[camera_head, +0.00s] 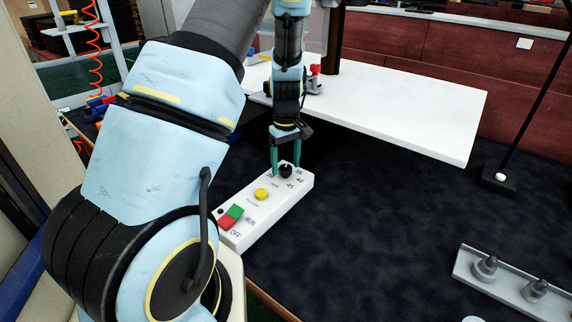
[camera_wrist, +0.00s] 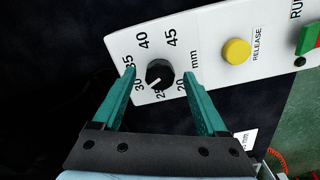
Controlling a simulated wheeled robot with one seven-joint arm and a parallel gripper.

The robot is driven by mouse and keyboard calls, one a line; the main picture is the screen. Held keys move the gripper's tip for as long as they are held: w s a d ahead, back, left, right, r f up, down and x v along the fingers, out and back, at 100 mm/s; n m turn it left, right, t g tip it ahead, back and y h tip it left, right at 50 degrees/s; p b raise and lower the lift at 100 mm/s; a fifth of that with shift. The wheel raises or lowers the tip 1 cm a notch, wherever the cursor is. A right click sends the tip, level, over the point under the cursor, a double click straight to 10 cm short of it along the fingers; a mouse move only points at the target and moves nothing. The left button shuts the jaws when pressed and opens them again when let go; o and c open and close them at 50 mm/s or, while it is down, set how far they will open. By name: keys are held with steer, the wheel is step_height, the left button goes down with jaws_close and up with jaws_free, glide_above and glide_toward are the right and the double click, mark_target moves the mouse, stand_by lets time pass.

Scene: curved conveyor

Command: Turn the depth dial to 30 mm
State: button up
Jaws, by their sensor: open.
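The black depth dial (camera_wrist: 159,73) sits on a white control panel (camera_wrist: 209,32), ringed by numbers from 20 to 45 and "mm". Its white mark points down-left in the wrist view, seemingly between 25 and 30. My gripper (camera_wrist: 160,74) is open, its two green fingers on either side of the dial with small gaps visible. In the head view my gripper (camera_head: 286,167) points down over the dial (camera_head: 285,171) at the panel's far end. Finger contact and height above the panel cannot be told.
On the same panel are a yellow RELEASE button (camera_head: 261,194), a green RUN button (camera_head: 235,212) and a red OFF button (camera_head: 227,222). A white board (camera_head: 420,110) lies behind. A grey rack with metal parts (camera_head: 505,285) stands at the lower right. The dark tabletop between is clear.

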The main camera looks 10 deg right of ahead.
mark_target(286, 167)
step_height(286, 167, up, 10)
steer(key=b, duration=0.1)
steer(key=shift+r, duration=0.1)
stand_by(0.3)
